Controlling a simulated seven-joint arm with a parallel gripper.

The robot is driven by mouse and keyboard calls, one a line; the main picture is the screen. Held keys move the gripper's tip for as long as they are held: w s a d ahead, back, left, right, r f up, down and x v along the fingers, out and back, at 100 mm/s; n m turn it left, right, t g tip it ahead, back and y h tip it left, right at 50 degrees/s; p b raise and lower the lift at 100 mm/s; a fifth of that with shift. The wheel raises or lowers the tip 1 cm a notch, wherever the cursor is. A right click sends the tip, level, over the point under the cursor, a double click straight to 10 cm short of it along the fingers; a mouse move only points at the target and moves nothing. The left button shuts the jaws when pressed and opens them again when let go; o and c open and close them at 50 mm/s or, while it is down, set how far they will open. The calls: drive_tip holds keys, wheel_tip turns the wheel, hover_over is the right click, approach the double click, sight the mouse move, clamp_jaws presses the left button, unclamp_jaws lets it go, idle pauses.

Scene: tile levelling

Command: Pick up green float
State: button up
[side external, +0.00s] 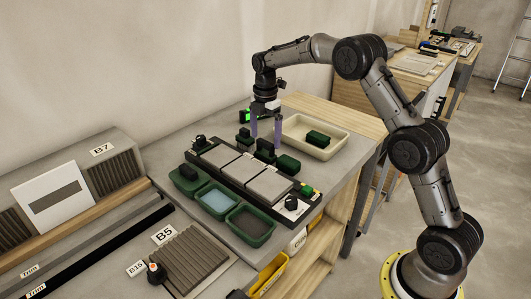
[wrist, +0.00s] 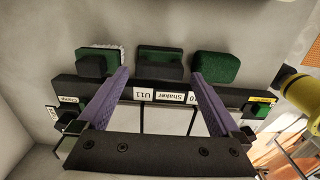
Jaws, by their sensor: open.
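A green block with a black handle (wrist: 160,65), which looks like the float, sits in the middle of a row of three behind the black rack in the wrist view. It also shows, dark and partly hidden, in the side view (side external: 265,155). My gripper (side external: 265,143) is open and points down above this row. In the wrist view its two purple fingers (wrist: 160,75) appear on either side of the middle block, with nothing held. I cannot tell the exact height gap. Another green block with a dark top (side external: 318,138) lies in the beige tray (side external: 340,146).
A green block with pale bristles (wrist: 97,60) and a plain green block (wrist: 215,67) flank the middle one closely. The black rack (wrist: 68,87) holds grey tiles (side external: 244,168). Green tubs, one with blue contents (side external: 217,199), stand in front. The wall rises behind.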

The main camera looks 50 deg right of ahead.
sight(265, 142)
wheel_tip(265, 142, down, 4)
drive_tip(key=shift+f, duration=0.25)
drive_tip(key=c, duration=1.4)
drive_tip(key=shift+r, duration=0.1)
drive_tip(key=shift+c, duration=0.4)
